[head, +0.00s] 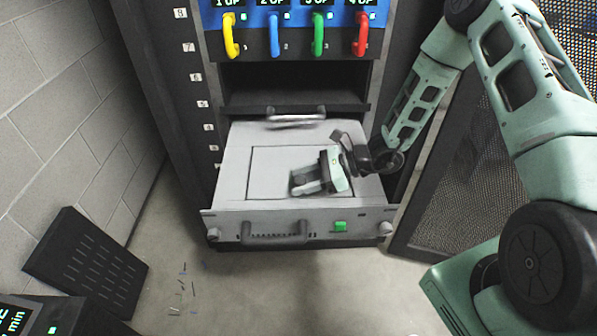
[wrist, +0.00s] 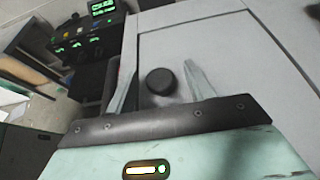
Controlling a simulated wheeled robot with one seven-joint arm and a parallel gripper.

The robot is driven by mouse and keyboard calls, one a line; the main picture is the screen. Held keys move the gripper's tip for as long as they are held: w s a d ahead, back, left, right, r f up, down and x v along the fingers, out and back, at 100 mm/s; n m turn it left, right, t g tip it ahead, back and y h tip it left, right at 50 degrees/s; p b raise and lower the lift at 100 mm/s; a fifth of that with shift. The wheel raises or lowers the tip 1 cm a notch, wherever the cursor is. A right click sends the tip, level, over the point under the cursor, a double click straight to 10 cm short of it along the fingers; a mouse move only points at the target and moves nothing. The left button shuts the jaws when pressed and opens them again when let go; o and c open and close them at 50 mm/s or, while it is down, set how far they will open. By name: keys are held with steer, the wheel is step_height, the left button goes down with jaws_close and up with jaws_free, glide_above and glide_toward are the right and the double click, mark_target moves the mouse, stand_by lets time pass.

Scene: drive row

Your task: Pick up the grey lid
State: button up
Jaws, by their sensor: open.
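The grey lid (head: 270,165) is a square panel outlined by a dark seam, set in the top of a pulled-out grey drawer unit (head: 232,180). In the wrist view the lid (wrist: 215,50) carries a round black knob (wrist: 160,81). My gripper (head: 296,183) is over the lid's front right part in the head view and covers that part. In the wrist view my gripper (wrist: 158,66) is open, with one finger on each side of the knob in the picture. I cannot tell the gap between the fingers and the lid.
The drawer front has a dark handle (head: 275,235) and a green button (head: 340,226). Yellow, blue, green and red handles hang above on the rack. A mesh door (head: 455,190) stands open at right. A black slotted panel (head: 85,262) leans at left. Small pieces lie on the floor.

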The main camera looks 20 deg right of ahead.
steer(key=shift+w+a+f, duration=0.15)
steer(key=shift+a, duration=0.25)
jaws_close()
